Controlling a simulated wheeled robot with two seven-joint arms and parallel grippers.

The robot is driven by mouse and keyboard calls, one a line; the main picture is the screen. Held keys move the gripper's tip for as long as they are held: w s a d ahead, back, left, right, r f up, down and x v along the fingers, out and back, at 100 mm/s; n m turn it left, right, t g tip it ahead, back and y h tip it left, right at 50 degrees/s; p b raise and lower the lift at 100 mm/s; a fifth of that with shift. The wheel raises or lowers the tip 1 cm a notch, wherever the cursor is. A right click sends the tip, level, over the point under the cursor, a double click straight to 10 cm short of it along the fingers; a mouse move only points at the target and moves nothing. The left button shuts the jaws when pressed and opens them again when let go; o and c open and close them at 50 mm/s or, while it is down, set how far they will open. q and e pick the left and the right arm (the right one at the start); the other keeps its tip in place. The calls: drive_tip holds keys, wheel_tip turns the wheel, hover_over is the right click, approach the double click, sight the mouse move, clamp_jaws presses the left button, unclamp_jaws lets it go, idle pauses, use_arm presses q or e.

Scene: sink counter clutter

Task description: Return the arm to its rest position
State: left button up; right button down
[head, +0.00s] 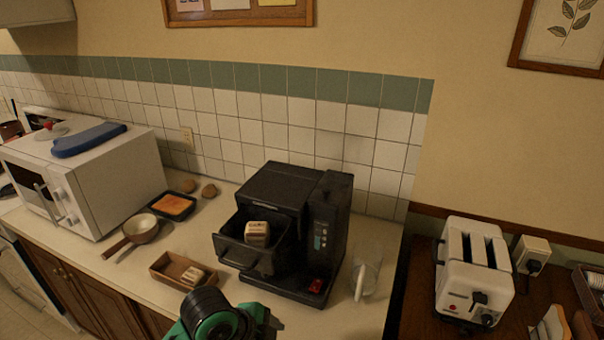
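Part of one of my arms (215,318), black with green rings, shows at the bottom edge, left of the middle. I cannot tell for sure which arm it is. No gripper fingers show in the head view. The arm part is just in front of the black coffee machine (330,225) and right of a small wooden tray (165,262). The coffee machine's front drawer (235,256) is pulled out, and a small light-coloured box with a printed label (257,233) sits in it.
A similar small box (193,276) lies in the wooden tray. A pan (140,229), a dark dish with orange food (173,205) and a white microwave (85,180) stand left. A clear glass (366,278) is right of the machine. A toaster (474,270) stands far right.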

use_arm(q)
drive_tip(key=s+a+f+n+t+y, duration=0.1)
drive_tip(key=s+a+f+n+y, duration=0.3)
drive_tip(key=s+a+n, duration=0.5)
drive_tip(key=s+a+f+n+y, duration=0.1)
drive_tip(key=s+a+f+n, duration=0.6)
drive_tip(key=s+a+n, duration=0.15)
wheel_tip(320, 180, down, 30)
drive_tip(key=w+g, duration=0.1)
drive_tip(key=s+a+f+g+b, duration=0.1)
drive_tip(key=s+a+f, duration=0.2)
drive_tip(key=s+f, duration=1.6)
wheel_tip(320, 180, down, 3)
drive_tip(key=shift+s+r+m, duration=0.1)
drive_tip(key=shift+s+m, duration=0.25)
drive_tip(key=shift+s, duration=0.05)
drive_tip(key=shift+c, duration=0.4)
